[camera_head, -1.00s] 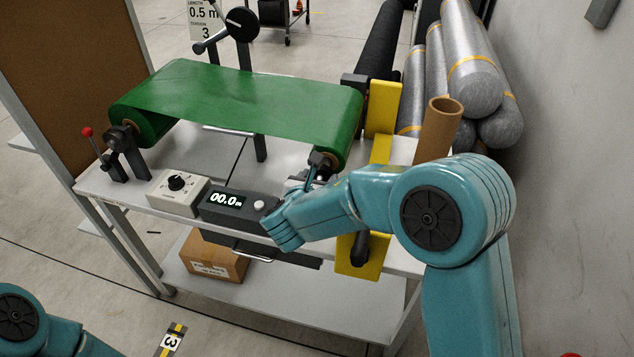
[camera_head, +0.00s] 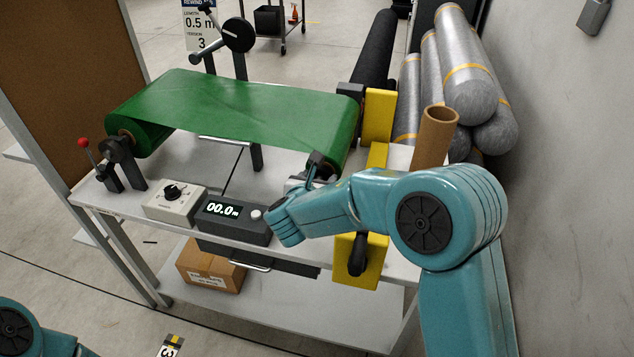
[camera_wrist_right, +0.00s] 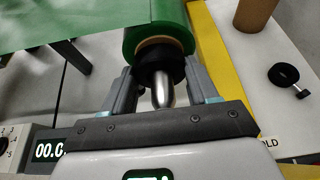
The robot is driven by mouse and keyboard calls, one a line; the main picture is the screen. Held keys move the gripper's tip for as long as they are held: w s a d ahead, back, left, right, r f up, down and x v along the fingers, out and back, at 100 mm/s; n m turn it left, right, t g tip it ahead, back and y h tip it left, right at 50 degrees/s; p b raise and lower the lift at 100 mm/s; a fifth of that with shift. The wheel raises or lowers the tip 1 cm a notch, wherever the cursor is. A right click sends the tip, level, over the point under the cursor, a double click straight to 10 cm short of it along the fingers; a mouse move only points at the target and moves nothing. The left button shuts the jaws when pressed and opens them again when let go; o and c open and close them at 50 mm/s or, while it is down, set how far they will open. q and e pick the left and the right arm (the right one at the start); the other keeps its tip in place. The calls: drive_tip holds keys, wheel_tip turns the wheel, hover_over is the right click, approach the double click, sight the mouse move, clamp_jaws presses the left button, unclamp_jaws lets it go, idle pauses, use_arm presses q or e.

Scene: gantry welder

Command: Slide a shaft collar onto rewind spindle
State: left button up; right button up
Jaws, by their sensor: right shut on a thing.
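The green roll (camera_head: 240,105) lies across the stand, and its near right end shows a tan core in the wrist view (camera_wrist_right: 157,42). The bare metal spindle (camera_wrist_right: 162,92) sticks out of that end, its rounded tip pointing toward my wrist. A black shaft collar (camera_wrist_right: 160,68) sits around the spindle, close to the core; whether it touches the core I cannot tell. My right gripper (camera_wrist_right: 163,80) is shut on this collar, one finger on each side. In the head view the right gripper (camera_head: 318,168) is at the roll's near end, partly hidden by my wrist. My left gripper is out of view.
Another black collar with a small knob (camera_wrist_right: 284,75) lies on the white top. A yellow bracket (camera_head: 375,160) and an upright cardboard tube (camera_head: 436,137) stand to the right. A counter box (camera_head: 233,217) and a dial box (camera_head: 174,203) sit at the front edge.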

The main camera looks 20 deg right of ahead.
drive_tip(key=shift+w+d, duration=0.1)
drive_tip(key=shift+w, duration=0.05)
drive_tip(key=o, duration=1.2)
drive_tip(key=b+v, duration=0.1)
drive_tip(key=v, duration=1.5)
drive_tip(key=shift+r+b, duration=0.1)
drive_tip(key=shift+b, duration=0.25)
drive_tip(key=shift+a, duration=0.25)
